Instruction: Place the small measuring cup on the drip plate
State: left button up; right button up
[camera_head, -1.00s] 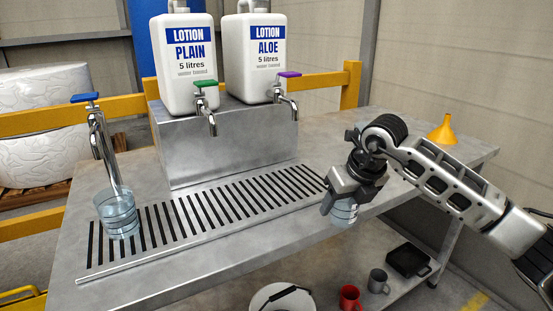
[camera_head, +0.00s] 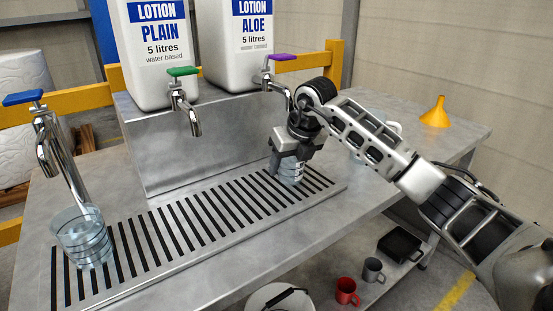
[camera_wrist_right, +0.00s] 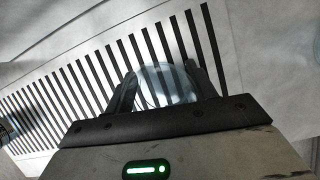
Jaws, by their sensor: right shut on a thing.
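The small measuring cup (camera_head: 290,170) is clear with dark marks and sits between the fingers of my right gripper (camera_head: 287,162). My right gripper is shut on it from above, over the right part of the slotted drip plate (camera_head: 215,212). I cannot tell whether the cup's base touches the plate. In the right wrist view the cup (camera_wrist_right: 166,84) shows between the two dark fingers, with the slots behind it. A larger clear cup (camera_head: 82,236) stands upright on the plate's left end, under the blue-handled tap (camera_head: 52,135). My left gripper is not in view.
A green-handled tap (camera_head: 186,100) and a purple-handled tap (camera_head: 277,82) project from two lotion jugs on a steel block (camera_head: 170,150). A yellow funnel (camera_head: 436,113) stands at the far right. Red (camera_head: 346,291) and grey (camera_head: 373,270) mugs are below. The plate's middle is clear.

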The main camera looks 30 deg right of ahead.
jog(key=shift+w+a+f+b, duration=0.15)
jog(key=shift+w+f+b, duration=0.2)
jog(key=shift+w, duration=0.25)
jog(key=shift+s+r, duration=0.25)
jog(key=shift+s, duration=0.05)
jog(key=shift+f, duration=0.15)
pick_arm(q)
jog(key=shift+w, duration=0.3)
pick_arm(e)
jog(key=o, duration=1)
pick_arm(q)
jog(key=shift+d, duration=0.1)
pick_arm(e)
jog(key=shift+r, duration=0.55)
pick_arm(q)
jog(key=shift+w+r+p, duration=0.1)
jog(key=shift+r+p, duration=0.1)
jog(key=shift+p, duration=0.3)
pick_arm(e)
jog(key=v, duration=0.6)
jog(key=shift+s+r, duration=0.25)
jog(key=shift+r, duration=0.1)
